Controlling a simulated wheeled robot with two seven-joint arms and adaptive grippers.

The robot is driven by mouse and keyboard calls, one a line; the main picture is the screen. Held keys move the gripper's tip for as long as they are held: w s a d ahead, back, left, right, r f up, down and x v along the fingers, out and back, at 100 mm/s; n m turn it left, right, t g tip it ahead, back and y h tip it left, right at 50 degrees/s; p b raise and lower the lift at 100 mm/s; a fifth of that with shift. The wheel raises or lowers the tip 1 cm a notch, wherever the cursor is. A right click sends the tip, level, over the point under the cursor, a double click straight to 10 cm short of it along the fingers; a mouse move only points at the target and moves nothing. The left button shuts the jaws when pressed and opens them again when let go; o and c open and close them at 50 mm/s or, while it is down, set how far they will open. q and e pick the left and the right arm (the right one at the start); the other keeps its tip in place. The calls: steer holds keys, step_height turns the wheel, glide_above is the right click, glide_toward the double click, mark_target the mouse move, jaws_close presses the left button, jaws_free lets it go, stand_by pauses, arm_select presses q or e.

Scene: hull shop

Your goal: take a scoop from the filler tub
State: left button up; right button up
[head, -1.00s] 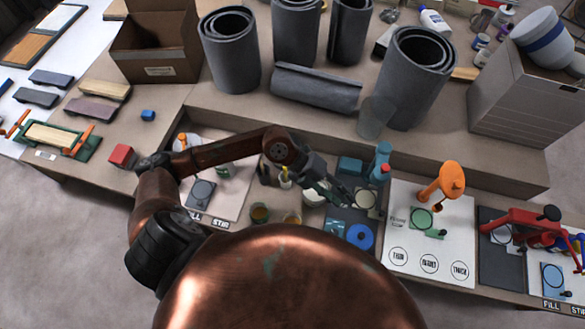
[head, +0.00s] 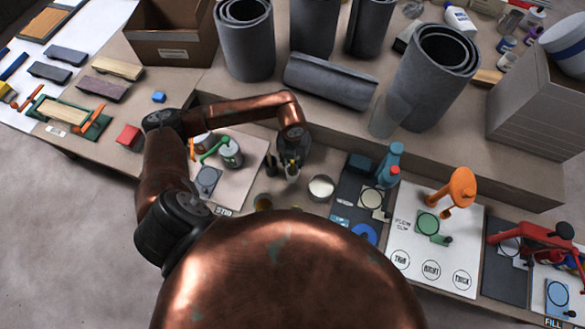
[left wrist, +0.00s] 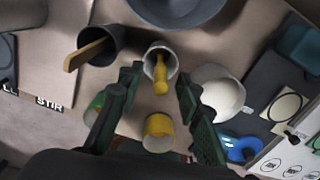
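A round pale tub (head: 321,187), which looks like the filler tub, stands on the bench right of my left gripper (head: 291,160). In the left wrist view the tub (left wrist: 215,92) is right of the fingers. A light cup (left wrist: 149,62) with a yellow-handled tool (left wrist: 160,76) standing in it shows between the open fingers (left wrist: 157,88). The tool's lower end is hidden in the cup. The fingers appear apart from it. My right gripper is not in view.
A dark cup (left wrist: 100,45) with a wooden handle stands left of the light cup. A yellow-banded pot (left wrist: 158,130) is below it. A blue bottle (head: 391,160) and a blue ring (head: 364,234) are to the right. Grey rolls (head: 330,80) stand and lie behind.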

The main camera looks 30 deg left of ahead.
arm_select(q)
steer(key=shift+f, duration=0.9)
steer(key=shift+c, duration=0.5)
steer(key=c, duration=0.8)
steer(key=shift+o, duration=0.2)
